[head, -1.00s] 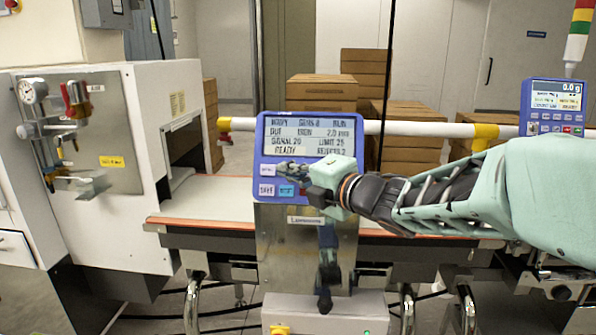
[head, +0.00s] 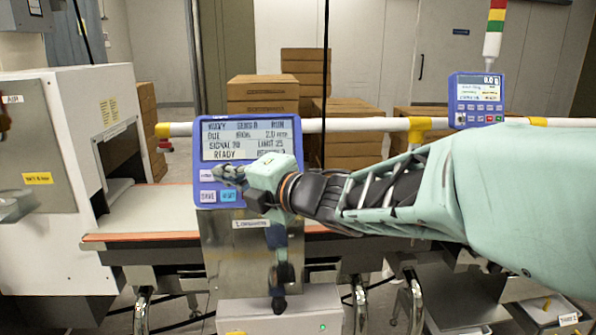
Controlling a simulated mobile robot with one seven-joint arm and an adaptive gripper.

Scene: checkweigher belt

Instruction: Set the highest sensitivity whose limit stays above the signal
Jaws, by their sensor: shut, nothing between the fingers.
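The blue control panel (head: 198,150) stands left of centre above the belt. Its screen (head: 248,138) reads SIGNAL 20 or similar, LIMIT 25 and READY; the SENS digit looks like 8 but is blurred. A pale key (head: 207,176) shows at the left of the upper key row. Below it are a white key (head: 207,196) and a teal key (head: 228,196). My gripper (head: 222,173) is shut and empty, its fingertips at the upper key row. It hides the other keys there and the screen's lower right corner. I cannot tell whether it touches a key.
A pale conveyor belt (head: 150,215) with orange edges runs behind the panel from a white machine housing (head: 70,240) at left. A white and yellow rail (head: 365,125) crosses behind. A second blue display (head: 477,100) stands at right. Brown boxes (head: 262,90) are stacked beyond.

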